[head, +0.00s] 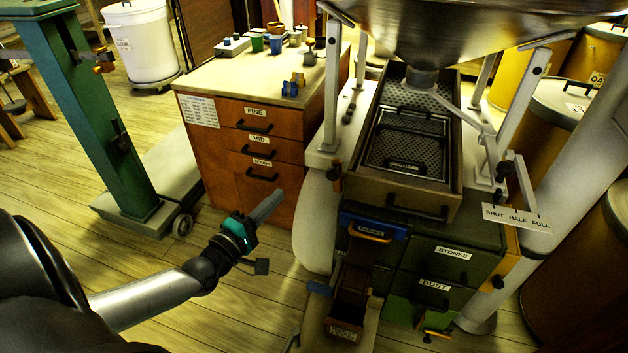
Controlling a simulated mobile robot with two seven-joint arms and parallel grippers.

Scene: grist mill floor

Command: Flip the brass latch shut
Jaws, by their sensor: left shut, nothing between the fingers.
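My left gripper (268,206), with a teal body and grey fingers, is shut and empty. It is above the floor, in front of the orange-brown drawer cabinet and left of the mill stand. I cannot tell for sure which part is the brass latch. A small brass-yellow fitting (428,336) shows low on the stand, below the dark drawer marked DUST (434,286). My left gripper is apart from both. My right gripper is not in view.
The drawer cabinet (222,150) carries cups and small items on top. A metal hopper (440,30) hangs over a sieve tray (452,175). An open brown box (347,300) stands low before the stand.

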